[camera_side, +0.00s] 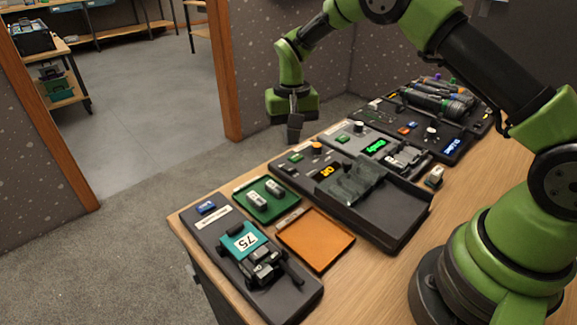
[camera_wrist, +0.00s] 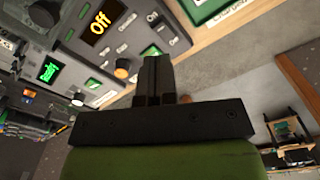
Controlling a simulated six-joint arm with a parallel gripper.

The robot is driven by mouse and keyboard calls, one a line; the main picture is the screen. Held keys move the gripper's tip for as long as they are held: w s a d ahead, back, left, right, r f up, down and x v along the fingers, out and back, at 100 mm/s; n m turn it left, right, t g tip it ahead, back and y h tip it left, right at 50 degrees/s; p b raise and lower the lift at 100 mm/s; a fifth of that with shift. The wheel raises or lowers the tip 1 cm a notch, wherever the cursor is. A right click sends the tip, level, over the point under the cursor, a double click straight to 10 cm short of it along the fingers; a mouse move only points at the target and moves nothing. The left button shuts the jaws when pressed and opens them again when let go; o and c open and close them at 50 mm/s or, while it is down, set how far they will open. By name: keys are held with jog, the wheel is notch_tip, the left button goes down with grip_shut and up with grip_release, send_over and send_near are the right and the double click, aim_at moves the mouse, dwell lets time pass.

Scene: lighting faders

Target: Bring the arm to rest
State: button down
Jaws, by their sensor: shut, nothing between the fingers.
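In the wrist view a panel with an orange "Off" display (camera_wrist: 100,22) and an orange knob (camera_wrist: 122,70) lies to the left of the fingers.
Open floor (camera_side: 130,110) lies beyond the table.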

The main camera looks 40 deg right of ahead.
jog(key=s+a+r+t, duration=0.15)
jog(key=s+r, duration=0.25)
jog(key=r, duration=0.5)
jog(key=s+a+r+t, duration=0.15)
jog(key=s+r, duration=0.25)
jog(key=r, duration=0.4)
jog(key=s+r+n+t+y, duration=0.1)
jog(key=s+r+t, duration=0.1)
jog(key=s, duration=0.7)
jog(key=s+a+r+n+t+y, duration=0.1)
jog(key=s+r+t, duration=0.1)
jog(key=s, duration=0.7)
jog(key=shift+s+a+r, duration=0.15)
jog(key=shift+a+r, duration=0.05)
